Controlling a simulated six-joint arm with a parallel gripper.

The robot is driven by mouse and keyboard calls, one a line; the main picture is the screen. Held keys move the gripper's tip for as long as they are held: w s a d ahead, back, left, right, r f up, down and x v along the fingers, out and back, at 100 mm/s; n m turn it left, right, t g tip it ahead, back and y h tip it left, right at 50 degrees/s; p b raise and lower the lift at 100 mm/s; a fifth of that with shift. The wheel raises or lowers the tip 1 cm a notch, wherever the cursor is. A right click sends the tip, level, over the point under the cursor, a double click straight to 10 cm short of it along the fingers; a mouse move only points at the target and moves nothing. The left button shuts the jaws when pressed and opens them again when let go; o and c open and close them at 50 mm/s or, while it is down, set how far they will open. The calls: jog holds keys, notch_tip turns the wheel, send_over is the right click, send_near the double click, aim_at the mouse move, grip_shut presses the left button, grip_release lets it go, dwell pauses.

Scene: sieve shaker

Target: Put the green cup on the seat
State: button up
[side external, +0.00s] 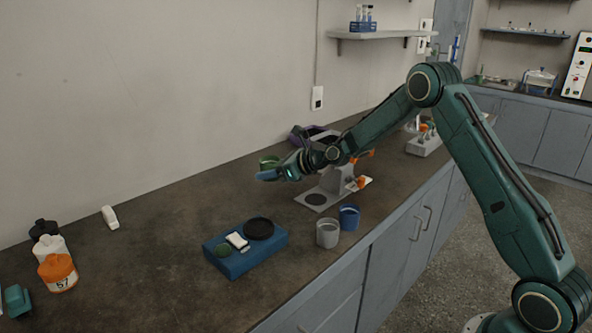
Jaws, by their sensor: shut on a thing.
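My gripper (268,174) is at the end of the arm, above the middle of the bench, and points left. It is shut on the green cup (267,160), which shows only in part behind the fingers; its tilt is hard to tell.
A grey cup (327,234) and a blue cup (349,217) stand near the bench's front edge. A blue block (246,262) with a black disc (259,228) lies left of them. Bottles (57,272) stand far left. A purple-black container (300,136) is behind my gripper.

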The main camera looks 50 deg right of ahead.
notch_tip(320, 180, up, 8)
dwell(0.4)
jog(key=shift+s, duration=0.15)
dwell(0.4)
jog(key=s+a+f, duration=0.2)
jog(key=s, duration=0.7)
jog(key=s+a+f+m+h, duration=0.1)
jog(key=s+a+f, duration=0.1)
jog(key=s, duration=0.7)
jog(key=shift+s+a+f+t, duration=0.25)
jog(key=shift+a+f+t, duration=0.1)
jog(key=shift+a, duration=0.15)
jog(key=shift+w, duration=0.15)
jog(key=w+d+r, duration=0.2)
jog(key=w, duration=0.7)
jog(key=w+d+r+n+y, duration=0.1)
jog(key=w+d+r, duration=0.2)
jog(key=w, duration=0.6)
jog(key=shift+w, duration=0.25)
jog(key=shift+f, duration=0.1)
notch_tip(320, 180, down, 16)
jog(key=shift+r, duration=0.2)
